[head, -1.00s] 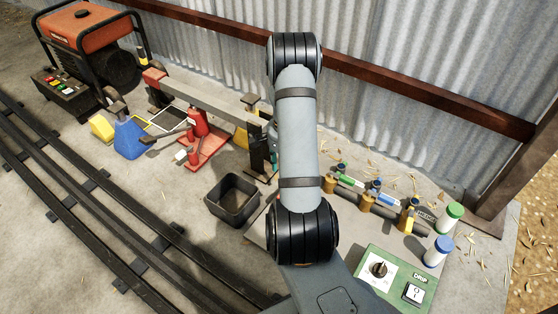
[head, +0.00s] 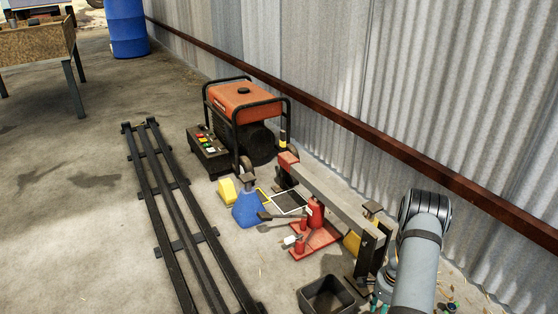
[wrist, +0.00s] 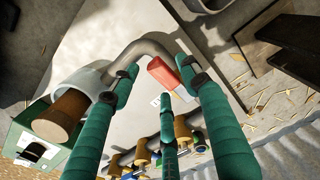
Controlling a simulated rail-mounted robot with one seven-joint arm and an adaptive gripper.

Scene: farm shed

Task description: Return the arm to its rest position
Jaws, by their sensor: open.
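My arm (head: 418,262) shows at the lower right of the head view, its rounded dark joint uppermost and its lower part cut off by the frame edge. My gripper (wrist: 158,76) shows in the wrist view with its green ribbed fingers spread apart. I see nothing clamped between them. A bent grey pipe (wrist: 152,46) with a pale collar and a brown plug (wrist: 62,115) lies beyond the fingertips. A red block (wrist: 163,73) lies near the pipe's right end. I cannot tell how far the fingertips are from these.
A green control box (wrist: 32,150) and several brown fittings (wrist: 142,152) show in the wrist view. In the head view, a black bin (head: 327,296), red jack (head: 316,232), grey beam (head: 335,197) and generator (head: 240,110) stand left of my arm. The corrugated wall (head: 440,90) runs behind.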

